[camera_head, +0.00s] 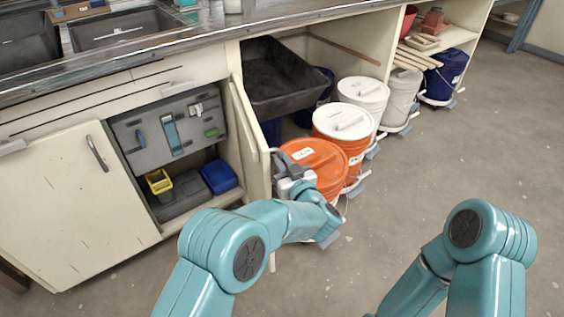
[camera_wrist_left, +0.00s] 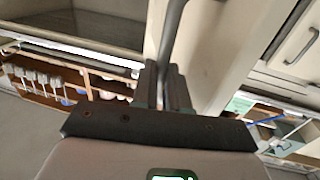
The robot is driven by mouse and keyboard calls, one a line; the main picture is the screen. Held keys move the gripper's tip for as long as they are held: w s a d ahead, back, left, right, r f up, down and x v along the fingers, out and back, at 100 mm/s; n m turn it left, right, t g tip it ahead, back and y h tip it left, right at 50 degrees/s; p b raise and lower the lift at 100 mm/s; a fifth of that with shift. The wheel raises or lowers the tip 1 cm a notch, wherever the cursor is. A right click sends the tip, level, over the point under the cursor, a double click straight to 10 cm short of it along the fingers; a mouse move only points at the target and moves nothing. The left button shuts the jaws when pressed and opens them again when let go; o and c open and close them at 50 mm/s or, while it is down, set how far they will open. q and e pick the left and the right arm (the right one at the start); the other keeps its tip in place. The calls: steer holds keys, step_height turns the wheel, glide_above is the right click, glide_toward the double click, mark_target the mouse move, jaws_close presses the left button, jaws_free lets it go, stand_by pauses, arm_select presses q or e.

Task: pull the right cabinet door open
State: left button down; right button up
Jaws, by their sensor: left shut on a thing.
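The right cabinet door (camera_head: 251,150) stands swung out from the cabinet front, seen nearly edge-on in the head view. In the left wrist view it is the pale panel (camera_wrist_left: 215,55) on the right of the fingers. My left gripper (camera_head: 285,163) is at the door's outer face, in front of an orange bucket. In the left wrist view its fingers (camera_wrist_left: 165,85) are shut on the door's grey bar handle (camera_wrist_left: 172,35). The handle's gripped part is hidden between the fingers. My right arm shows at the lower right of the head view, but its gripper is out of frame.
The left cabinet door (camera_head: 70,205) is closed. The open cabinet shows a grey tool panel (camera_head: 155,150), a yellow bin (camera_head: 159,182) and a blue bin (camera_head: 219,177). An orange bucket (camera_head: 318,158) stands close beside the door and gripper. Open floor (camera_head: 430,160) lies right.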

arm_select(q)
steer(key=shift+w+r, duration=0.15)
steer(key=shift+r, duration=0.05)
steer(key=shift+a, duration=0.1)
steer(key=c, duration=1.1)
jaws_free()
steer(key=shift+f, duration=0.1)
steer(key=shift+c, duration=0.2)
steer(key=shift+f, duration=0.1)
